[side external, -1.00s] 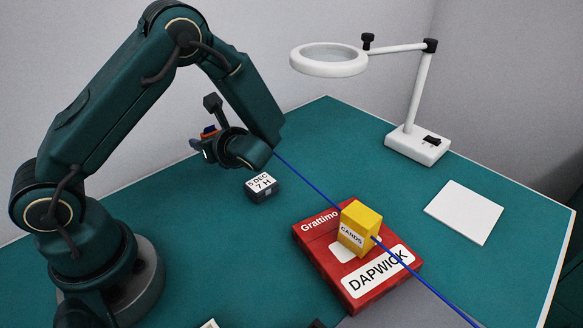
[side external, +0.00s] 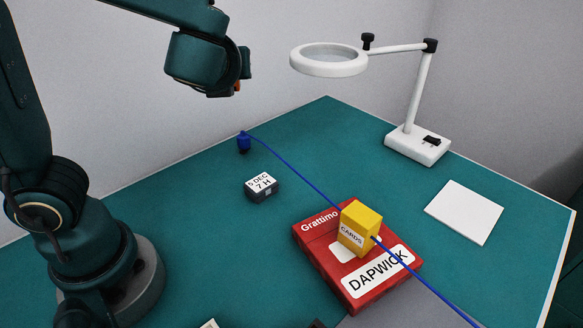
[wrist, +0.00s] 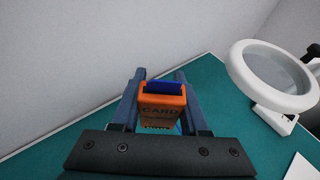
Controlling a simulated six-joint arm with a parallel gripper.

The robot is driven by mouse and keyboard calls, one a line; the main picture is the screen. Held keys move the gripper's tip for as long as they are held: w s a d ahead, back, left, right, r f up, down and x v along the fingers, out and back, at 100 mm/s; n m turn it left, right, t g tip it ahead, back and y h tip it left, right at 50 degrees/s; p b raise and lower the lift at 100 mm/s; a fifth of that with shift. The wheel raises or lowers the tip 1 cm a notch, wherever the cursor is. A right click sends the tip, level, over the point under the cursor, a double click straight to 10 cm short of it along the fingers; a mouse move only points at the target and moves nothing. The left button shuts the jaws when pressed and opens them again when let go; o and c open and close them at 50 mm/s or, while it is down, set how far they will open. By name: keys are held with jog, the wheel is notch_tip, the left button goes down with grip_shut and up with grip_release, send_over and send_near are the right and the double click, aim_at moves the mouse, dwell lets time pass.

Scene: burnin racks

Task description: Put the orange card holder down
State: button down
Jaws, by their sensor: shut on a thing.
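The orange card holder (wrist: 161,108) is between the fingers of my gripper (wrist: 160,92) in the wrist view, with a blue piece showing in its top. My gripper is shut on it. In the side view my gripper (side external: 240,76) is raised well above the teal table, near the back wall. Only small orange bits of the holder (side external: 237,86) show there; the rest is hidden behind my wrist.
A red box (side external: 325,263) with a yellow card box (side external: 361,226) on it stands mid-table, crossed by a blue cable (side external: 300,175). A dark date block (side external: 262,187), a magnifier lamp (side external: 417,147) and a white pad (side external: 464,212) stand around. The back-left table is fairly clear.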

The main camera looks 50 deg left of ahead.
jog(key=d+r+m+t+h, duration=0.3)
jog(key=d+m+t+h, duration=0.1)
jog(key=d+m+h, duration=0.2)
jog(key=shift+r+m+h, duration=0.3)
jog(key=shift+m, duration=0.1)
jog(key=shift+s+d, duration=0.1)
jog(key=s+d+f+n+g+y, duration=0.4)
jog(key=s+f+n+g, duration=0.35)
jog(key=n+g, duration=0.25)
jog(key=s+d+f+n+g+y, duration=0.35)
jog(key=s+f+n+g, duration=0.35)
jog(key=f+n+g, duration=0.25)
jog(key=n+t+h, duration=0.2)
jog(key=n+h, duration=2.2)
jog(key=n, duration=0.3)
send_over(257, 320)
jog(key=d, duration=0.1)
jog(key=f, duration=0.2)
jog(key=shift+m+g, duration=0.25)
jog(key=shift+s+d+f, duration=0.1)
jog(key=shift+s+f, duration=0.1)
jog(key=shift+f, duration=1.35)
jog(key=shift+s+d+f, duration=0.1)
jog(key=shift+s+f, duration=0.05)
jog(key=shift+f, duration=1.4)
